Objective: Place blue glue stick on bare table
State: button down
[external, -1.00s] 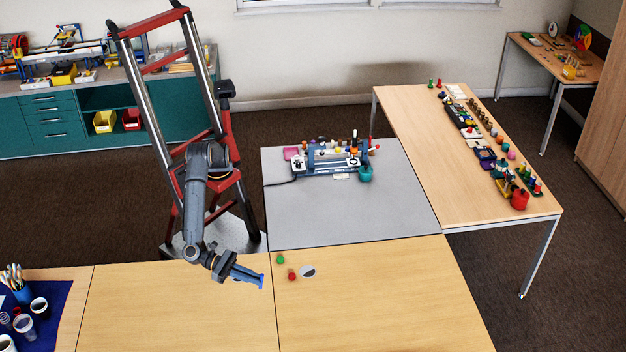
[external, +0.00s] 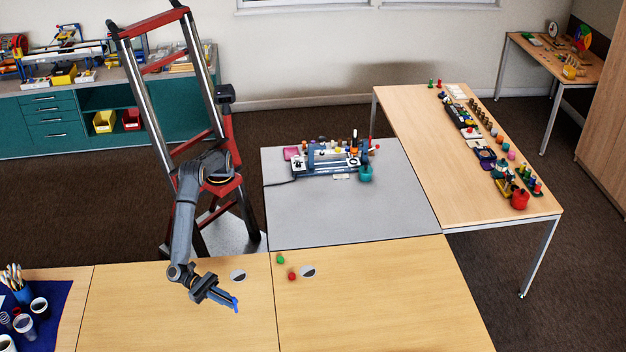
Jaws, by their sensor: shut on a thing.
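The blue glue stick (external: 236,306) is in the jaws of my gripper (external: 230,302), low over the left wooden table (external: 130,310). Only a small blue part of it shows at the fingertips. I cannot tell from this view whether it touches the tabletop. The wood around my gripper is bare.
A round grey-and-white disc (external: 238,275) lies just behind my gripper. Another disc (external: 308,272), a green piece (external: 281,259) and a red piece (external: 292,276) lie right of the table seam. A blue mat (external: 55,318) with cups is at far left.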

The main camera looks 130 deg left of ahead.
notch_tip(320, 180, down, 8)
jog(key=shift+r, duration=0.2)
jog(key=shift+f+b, duration=0.15)
jog(key=shift+b, duration=0.2)
jog(key=c, duration=1.8)
grip_release()
